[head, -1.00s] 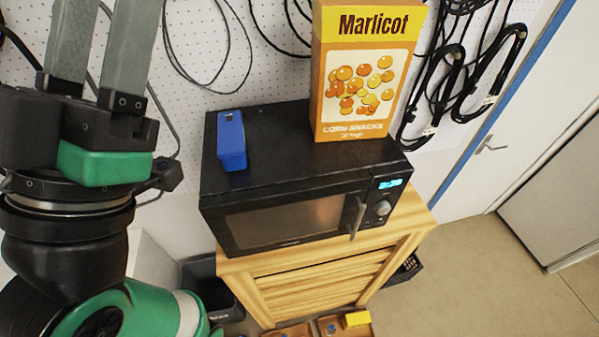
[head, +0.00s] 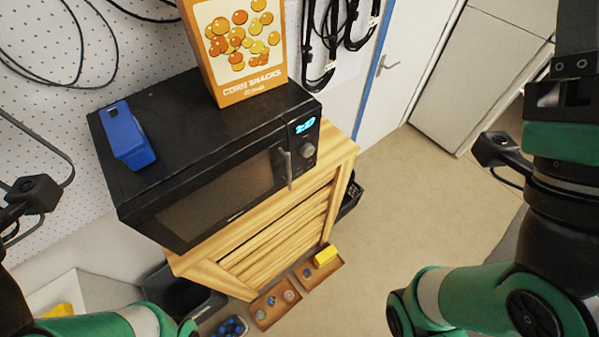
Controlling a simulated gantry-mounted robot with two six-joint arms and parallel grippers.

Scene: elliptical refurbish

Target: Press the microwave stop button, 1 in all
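The black microwave (head: 190,110) stands on a wooden cabinet with its door shut. Its control panel is at the front right, with a lit blue display (head: 305,126) and a round knob (head: 307,151) below it. The stop button is too small to make out. My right gripper (head: 577,70) is at the top right edge, far to the right of the microwave and touching nothing. It is cut off by the frame, so its opening does not show. My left arm shows at the left edge, and its gripper fingers are out of view.
A snack box (head: 240,50) and a blue object (head: 127,135) stand on the microwave. The wooden cabinet (head: 345,160) is below. Small trays (head: 262,318) and a dark bin (head: 170,285) sit low in front. Floor between the microwave and my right arm is clear.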

